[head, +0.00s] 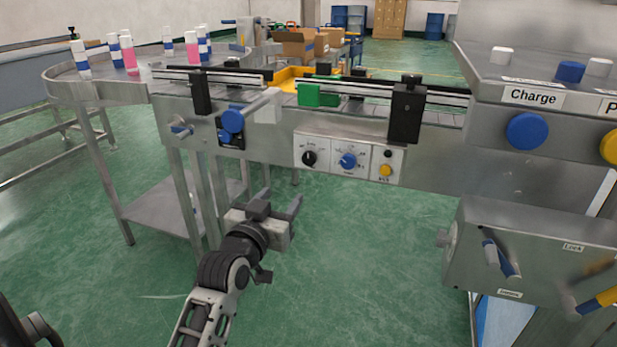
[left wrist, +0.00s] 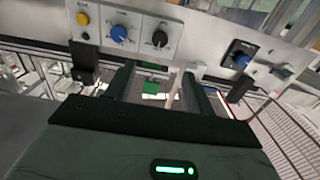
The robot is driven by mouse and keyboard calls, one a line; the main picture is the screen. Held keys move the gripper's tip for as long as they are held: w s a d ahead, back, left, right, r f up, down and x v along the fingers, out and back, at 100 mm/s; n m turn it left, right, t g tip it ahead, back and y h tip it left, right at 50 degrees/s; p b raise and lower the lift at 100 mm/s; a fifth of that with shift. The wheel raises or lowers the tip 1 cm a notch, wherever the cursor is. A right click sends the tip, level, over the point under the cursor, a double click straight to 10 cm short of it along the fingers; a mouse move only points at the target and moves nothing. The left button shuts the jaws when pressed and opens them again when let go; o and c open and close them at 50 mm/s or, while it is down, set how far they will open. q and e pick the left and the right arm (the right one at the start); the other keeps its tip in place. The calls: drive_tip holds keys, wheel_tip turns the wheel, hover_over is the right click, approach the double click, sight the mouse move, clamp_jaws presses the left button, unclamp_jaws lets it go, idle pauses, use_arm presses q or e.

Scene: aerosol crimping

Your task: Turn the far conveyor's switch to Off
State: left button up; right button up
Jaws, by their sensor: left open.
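The conveyor (head: 430,160) carries a control panel (head: 329,153) on its front. The panel has a black knob (head: 309,158) at left, a blue knob (head: 348,160) in the middle and a yellow button (head: 385,170) at right. Further left is a larger blue knob (head: 231,122) on a dark plate. The labels are too small to read. My left gripper (head: 281,203) is open and empty, below and left of the panel, apart from it. The left wrist view shows the black knob (left wrist: 159,39) and blue knob (left wrist: 118,33) beyond the fingers (left wrist: 156,85).
A grey station with a "Charge" label (head: 532,97) and large buttons stands at right. Below it is a metal box (head: 530,255) with levers. A round table (head: 100,88) with several bottles is at left. The green floor in front of the conveyor is clear.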

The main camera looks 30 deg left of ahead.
sight(308, 160)
use_arm(q)
drive_tip(key=b+x, duration=0.1)
drive_tip(key=x, duration=1.4)
drive_tip(key=shift+a, duration=0.15)
drive_tip(key=shift+w+a, duration=0.1)
drive_tip(key=shift+w, duration=0.3)
use_arm(e)
drive_tip(key=shift+f, duration=0.25)
use_arm(q)
drive_tip(key=c, duration=1)
